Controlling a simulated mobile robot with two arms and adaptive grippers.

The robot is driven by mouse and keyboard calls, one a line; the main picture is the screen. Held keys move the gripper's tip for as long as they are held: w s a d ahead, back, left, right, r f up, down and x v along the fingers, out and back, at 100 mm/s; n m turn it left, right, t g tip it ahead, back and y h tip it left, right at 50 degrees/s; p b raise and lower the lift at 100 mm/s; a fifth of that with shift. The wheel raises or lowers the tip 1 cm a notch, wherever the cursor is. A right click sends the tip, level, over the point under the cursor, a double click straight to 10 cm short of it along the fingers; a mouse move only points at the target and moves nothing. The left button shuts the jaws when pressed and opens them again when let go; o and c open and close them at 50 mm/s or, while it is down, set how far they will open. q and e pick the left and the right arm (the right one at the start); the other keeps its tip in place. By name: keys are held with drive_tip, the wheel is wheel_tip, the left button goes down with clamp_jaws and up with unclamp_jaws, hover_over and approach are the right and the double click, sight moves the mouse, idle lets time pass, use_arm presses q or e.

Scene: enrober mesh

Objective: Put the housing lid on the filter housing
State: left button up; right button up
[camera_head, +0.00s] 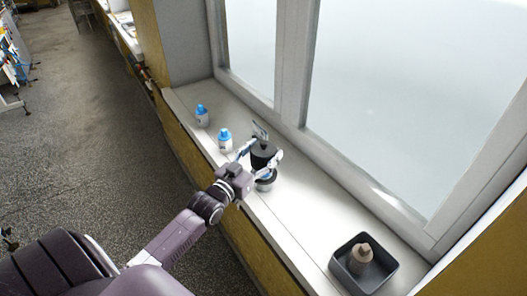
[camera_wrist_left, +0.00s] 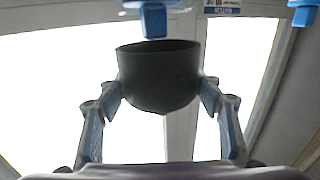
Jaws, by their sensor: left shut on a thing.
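My left gripper (camera_head: 260,155) is shut on a black round lid, the housing lid (camera_head: 264,147), with one finger on each side. In the left wrist view the lid (camera_wrist_left: 160,82) shows as a dark, cup-like shape between the two fingers (camera_wrist_left: 160,100). A short grey cylinder, seemingly the filter housing (camera_head: 266,184), stands on the sill just below the lid in the head view. It is partly hidden by the lid and the gripper. I cannot tell whether lid and housing touch. My right gripper is in neither view.
Two white bottles with blue caps (camera_head: 225,141) (camera_head: 202,116) stand farther along the white windowsill (camera_head: 290,215). A small upright card (camera_head: 260,130) is behind the lid. A dark tray (camera_head: 337,270) with a beige bottle (camera_head: 360,257) is nearer. The sill between tray and housing is clear.

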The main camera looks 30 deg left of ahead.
use_arm(q)
drive_tip(key=shift+f, duration=0.3)
drive_tip(key=shift+f+b, duration=0.9)
drive_tip(key=shift+f, duration=0.1)
drive_tip(key=shift+f, duration=0.4)
drive_tip(key=shift+f+b, duration=0.65)
drive_tip(key=shift+b, duration=0.05)
drive_tip(key=o, duration=1.2)
drive_tip(key=shift+s, duration=0.15)
drive_tip(key=s, duration=1.1)
drive_tip(key=shift+s, duration=0.4)
